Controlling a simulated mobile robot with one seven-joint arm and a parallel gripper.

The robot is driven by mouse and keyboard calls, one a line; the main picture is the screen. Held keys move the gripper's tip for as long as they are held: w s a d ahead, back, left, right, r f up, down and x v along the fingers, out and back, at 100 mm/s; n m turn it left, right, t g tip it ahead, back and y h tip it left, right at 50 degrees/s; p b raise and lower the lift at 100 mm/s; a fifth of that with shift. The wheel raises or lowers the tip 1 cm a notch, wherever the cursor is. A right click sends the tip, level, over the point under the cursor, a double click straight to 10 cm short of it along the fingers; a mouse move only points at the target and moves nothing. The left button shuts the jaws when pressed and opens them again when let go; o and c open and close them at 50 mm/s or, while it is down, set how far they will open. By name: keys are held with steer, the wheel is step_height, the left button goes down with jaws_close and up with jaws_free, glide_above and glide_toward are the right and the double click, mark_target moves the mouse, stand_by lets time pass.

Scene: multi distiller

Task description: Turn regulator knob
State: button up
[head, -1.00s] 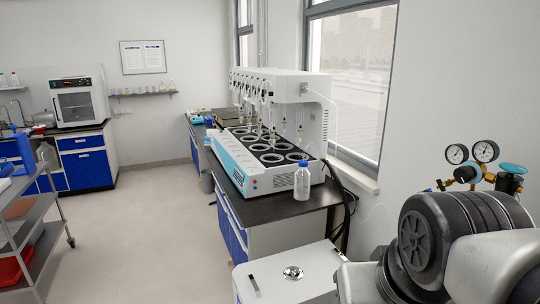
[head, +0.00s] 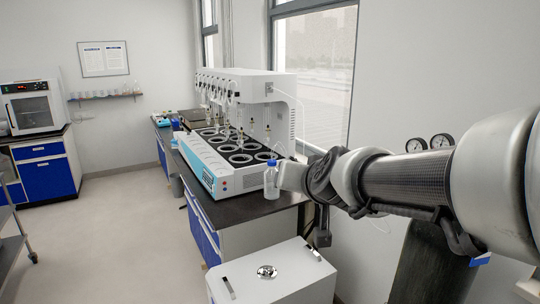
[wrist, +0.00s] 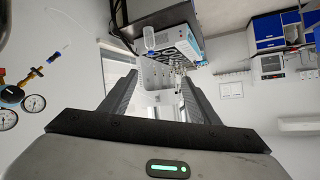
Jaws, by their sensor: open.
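The regulator is against the right wall. In the head view only its two round gauges (head: 428,144) show above my arm; the rest is hidden behind the arm. In the wrist view the gauges (wrist: 33,103) are at the left edge, with brass fittings and a blue knob (wrist: 12,94). My gripper (wrist: 158,77) is open and empty, its two fingers spread. The regulator lies off to the left of the fingers, apart from them. In the head view my arm reaches left across the picture, and the fingers cannot be made out there.
A multi-position distiller (head: 240,120) stands on the dark bench by the window, with a blue-capped bottle (head: 271,186) at its near corner. A white box-like unit (head: 245,290) is in front. A dark cylinder (head: 432,268) stands below my arm.

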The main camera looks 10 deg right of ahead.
steer(key=w+d+m+t+h, duration=0.2)
steer(key=w+d+m+h, duration=0.15)
steer(key=w+d, duration=0.35)
steer(key=s+d+f+m+g+h, duration=0.2)
steer(key=d+m+g+h, duration=0.2)
steer(key=d+h, duration=0.3)
steer(key=s+d+f+m+g+h, duration=0.1)
steer(key=d+f+m+g+h, duration=0.2)
steer(key=d+h, duration=0.45)
steer(key=w+d+p, duration=0.1)
steer(key=w+d, duration=0.2)
steer(key=d, duration=0.5)
steer(key=w+d+r+y+p, duration=0.1)
steer(key=w+d, duration=0.2)
steer(key=d, duration=0.5)
steer(key=shift+w+r+g+p, duration=0.15)
steer(key=shift+r+g+p, duration=0.1)
steer(key=shift+g+p, duration=0.15)
steer(key=shift+d, duration=0.1)
